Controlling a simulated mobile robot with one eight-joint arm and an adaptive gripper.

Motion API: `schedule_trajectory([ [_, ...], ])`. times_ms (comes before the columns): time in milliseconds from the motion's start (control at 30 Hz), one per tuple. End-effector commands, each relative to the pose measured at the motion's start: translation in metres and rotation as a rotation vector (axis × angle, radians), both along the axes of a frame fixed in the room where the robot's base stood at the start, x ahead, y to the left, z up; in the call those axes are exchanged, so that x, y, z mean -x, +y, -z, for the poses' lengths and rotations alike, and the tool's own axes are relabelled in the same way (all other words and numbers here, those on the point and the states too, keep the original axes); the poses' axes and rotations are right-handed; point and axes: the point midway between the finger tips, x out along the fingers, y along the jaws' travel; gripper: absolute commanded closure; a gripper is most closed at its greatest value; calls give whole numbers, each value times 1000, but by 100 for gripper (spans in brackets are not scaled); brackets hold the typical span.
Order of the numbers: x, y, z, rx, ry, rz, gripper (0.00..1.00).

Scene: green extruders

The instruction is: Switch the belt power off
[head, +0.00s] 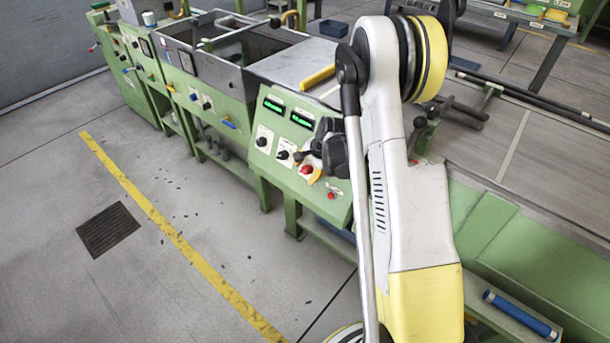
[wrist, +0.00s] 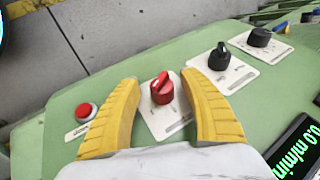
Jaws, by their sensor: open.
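A red rotary knob (wrist: 163,92) with a raised grip sits on a white label plate on the green control panel (head: 280,150). The plate's writing is too small to read, so I cannot tell whether this is the belt power switch. My gripper (wrist: 160,78) is open, with one yellow finger on each side of the red knob. I cannot tell whether either finger touches it. In the head view the red knob (head: 306,169) shows beside my dark wrist, partly hidden.
Two black knobs, one near (wrist: 220,57) and one farther off (wrist: 260,37), lie to the right of the red knob. A red push button (wrist: 86,111) lies to the left. A green-lit display (wrist: 297,150) is at lower right. Open floor lies left of the panel.

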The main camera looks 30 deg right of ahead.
Motion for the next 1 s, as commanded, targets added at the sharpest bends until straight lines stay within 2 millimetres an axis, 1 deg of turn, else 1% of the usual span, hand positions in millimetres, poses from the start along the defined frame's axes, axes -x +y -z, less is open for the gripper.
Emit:
schedule_trajectory([
  [100,-2,0,4,0,0,0,49],
  [333,-2,0,4,0,0,0,49],
  [367,-2,0,4,0,0,0,56],
  [400,-2,0,4,0,0,-1,69],
  [467,-2,0,4,0,0,-1,87],
  [500,-2,0,4,0,0,-1,99],
  [767,-2,0,3,4,10,-5,100],
  [1000,-3,1,3,33,88,-39,100],
])
